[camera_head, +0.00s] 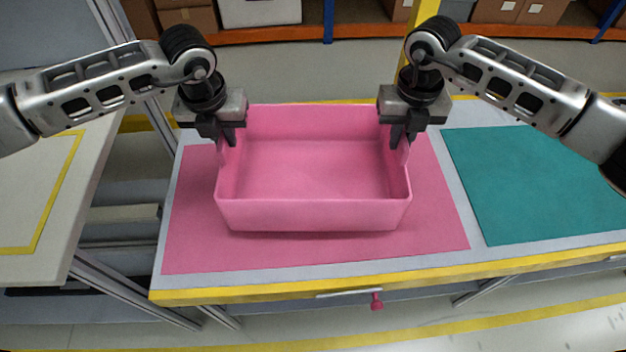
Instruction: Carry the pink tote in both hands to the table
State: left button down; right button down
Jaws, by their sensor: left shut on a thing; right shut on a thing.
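The pink tote (315,214) is an empty, open-topped box in the middle of the head view. It is over a pink mat (200,245) on the table (300,288); I cannot tell whether its base touches the mat. My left gripper (222,140) is shut on the tote's left side wall from above. My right gripper (401,138) is shut on its right side wall from above. The tote looks level. The gripped parts of the walls are partly hidden by the fingers.
A teal mat (535,185) covers the table's right part and is clear. Another worktop (50,185) with a yellow line stands to the left, across a gap. A pink-knobbed drawer (376,301) is at the table's front. Shelving with boxes (187,18) stands behind.

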pick_arm(q)
jog(key=shift+r, duration=0.1)
pick_arm(e)
jog(key=shift+r, duration=0.15)
